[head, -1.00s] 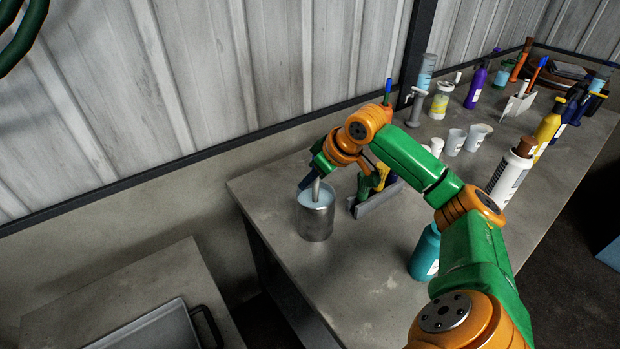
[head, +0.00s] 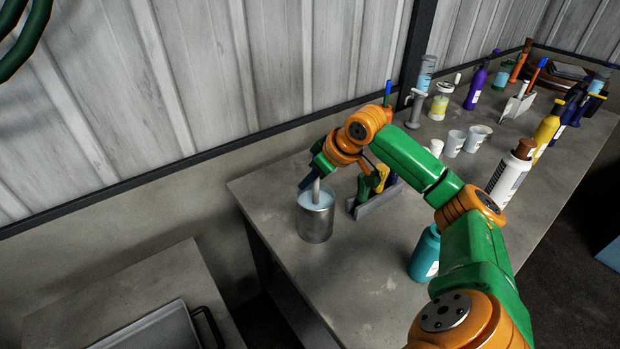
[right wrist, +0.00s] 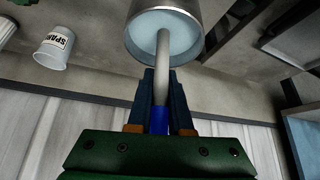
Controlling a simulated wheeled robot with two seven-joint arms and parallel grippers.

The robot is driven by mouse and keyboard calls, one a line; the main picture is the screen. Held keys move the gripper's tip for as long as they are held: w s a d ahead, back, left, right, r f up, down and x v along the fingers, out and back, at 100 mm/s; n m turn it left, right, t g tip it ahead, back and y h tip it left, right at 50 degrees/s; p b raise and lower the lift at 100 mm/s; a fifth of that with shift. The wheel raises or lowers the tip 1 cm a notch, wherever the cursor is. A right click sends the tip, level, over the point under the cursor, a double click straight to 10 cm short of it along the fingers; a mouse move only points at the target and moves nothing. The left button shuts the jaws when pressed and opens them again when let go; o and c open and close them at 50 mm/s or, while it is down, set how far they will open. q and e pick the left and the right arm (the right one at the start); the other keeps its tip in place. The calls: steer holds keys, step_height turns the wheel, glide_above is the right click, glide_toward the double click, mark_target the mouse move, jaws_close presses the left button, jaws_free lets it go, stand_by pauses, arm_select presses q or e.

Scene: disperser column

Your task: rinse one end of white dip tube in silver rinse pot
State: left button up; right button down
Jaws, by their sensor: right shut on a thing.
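The silver rinse pot (head: 315,224) stands upright near the left end of the workbench. It holds pale bluish liquid. The white dip tube (head: 316,190) stands nearly upright, its lower end inside the pot and in the liquid. My right gripper (head: 310,179) is just above the pot's rim and is shut on the tube. In the right wrist view the tube (right wrist: 162,70) runs from between the fingers (right wrist: 161,100) into the open pot (right wrist: 193,50). A bright blue section shows between the fingers. The tube's submerged tip is hidden. My left gripper is out of view.
A grey holder (head: 378,203) with coloured items stands right of the pot. A teal bottle (head: 425,255) stands by my right arm. White cups (head: 454,143) and several bottles fill the bench's far right. The metal wall is close behind. Bench in front of the pot is clear.

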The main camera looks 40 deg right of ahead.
step_height(320, 180, up, 15)
steer(key=p, duration=1)
steer(key=shift+p, duration=0.3)
steer(key=s+a+f+n+g+y+b, duration=0.1)
steer(key=s+a+f+n+y+b, duration=0.1)
steer(key=s+a, duration=0.4)
steer(key=s+a+f+n+g+y+b, duration=0.1)
steer(key=s+a+f+n+b, duration=0.3)
steer(key=a, duration=0.9)
steer(key=s+f+n+y, duration=0.1)
steer(key=s+n, duration=0.1)
steer(key=n, duration=0.1)
steer(key=shift+s+a+f+g, duration=0.2)
steer(key=shift+s+a+g, duration=0.15)
steer(key=shift+s+g, duration=0.05)
